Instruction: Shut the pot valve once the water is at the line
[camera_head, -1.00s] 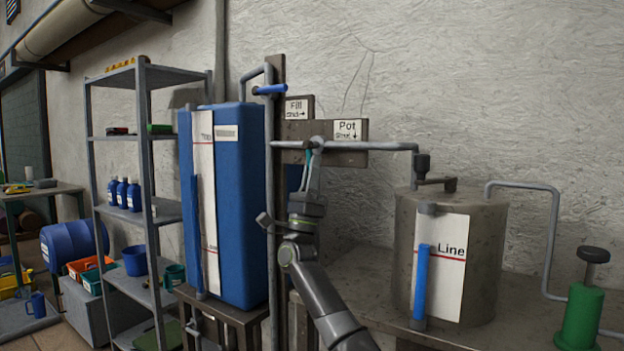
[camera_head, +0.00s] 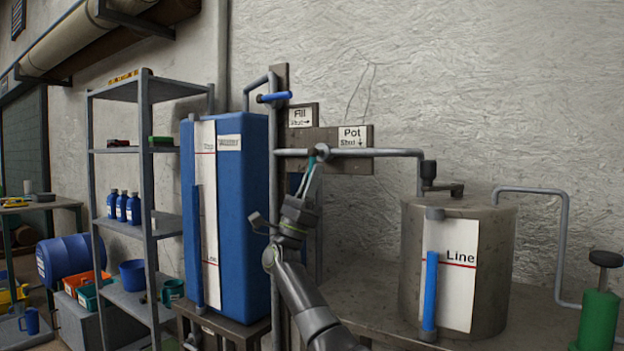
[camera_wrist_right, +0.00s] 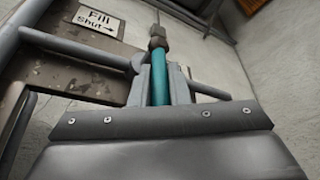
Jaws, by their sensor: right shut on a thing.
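The pot valve (camera_head: 320,152) is on the pipe beside the "Pot, Shut" sign, whose arrow points down. Its teal handle (camera_head: 312,170) slants down and slightly left from the hub. My right gripper (camera_head: 313,172) is shut on this handle, which also shows between the fingers in the right wrist view (camera_wrist_right: 158,80). The grey pot (camera_head: 489,260) stands on the bench at right. Its blue gauge column (camera_head: 430,295) tops out a little above the red line (camera_head: 452,264) marked "Line". My left gripper is not in view.
A blue tank (camera_head: 243,220) with its own gauge stands left of my right arm. The blue fill valve handle (camera_head: 274,97) lies roughly level above it. A green pump (camera_head: 598,318) stands at far right, and shelving (camera_head: 147,180) at left. The bench front is clear.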

